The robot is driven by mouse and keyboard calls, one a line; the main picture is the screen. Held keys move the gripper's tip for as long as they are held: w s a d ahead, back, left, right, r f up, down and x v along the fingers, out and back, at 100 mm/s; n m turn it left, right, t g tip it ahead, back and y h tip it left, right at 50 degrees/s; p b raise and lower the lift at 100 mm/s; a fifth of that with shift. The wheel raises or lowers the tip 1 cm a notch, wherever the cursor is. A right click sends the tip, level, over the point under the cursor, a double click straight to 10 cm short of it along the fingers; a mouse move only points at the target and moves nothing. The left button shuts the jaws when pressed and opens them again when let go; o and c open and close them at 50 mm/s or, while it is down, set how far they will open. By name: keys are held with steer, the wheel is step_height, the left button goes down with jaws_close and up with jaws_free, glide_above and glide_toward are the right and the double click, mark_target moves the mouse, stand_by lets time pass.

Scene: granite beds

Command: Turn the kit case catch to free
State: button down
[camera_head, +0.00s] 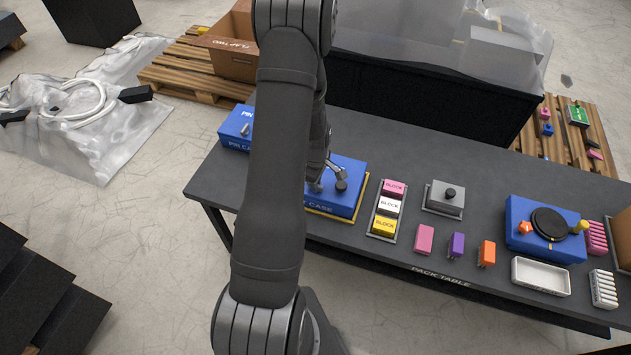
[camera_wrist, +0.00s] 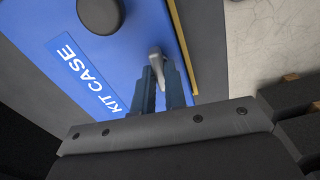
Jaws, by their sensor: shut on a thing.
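The blue kit case (camera_head: 345,203) lies on the pack table, partly hidden behind my arm. In the wrist view the case (camera_wrist: 130,50) shows its white KIT CASE label (camera_wrist: 90,80) and a round black knob (camera_wrist: 101,14). The catch (camera_wrist: 156,56) is a small grey lever near the case's yellow-edged side. My gripper (camera_head: 317,186) is low over the case top. In the wrist view its two fingers (camera_wrist: 163,82) are shut on the catch, one on each side. The catch's lower end is partly hidden between the fingers.
Right of the case are a tray of BLOCK pieces (camera_head: 373,226), a grey box with a black knob (camera_head: 436,206), several small coloured blocks and a blue unit with a black disc (camera_head: 520,238). A blue pin case (camera_head: 233,143) is at the left. A dark bin stands behind the table.

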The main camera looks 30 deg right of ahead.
steer(key=shift+n, duration=0.7)
steer(key=c, duration=1.5)
jaws_free()
steer(key=shift+o, duration=0.2)
steer(key=shift+r, duration=0.1)
step_height(320, 180, up, 17)
steer(key=shift+r, duration=0.15)
step_height(320, 180, down, 18)
steer(key=shift+r, duration=0.25)
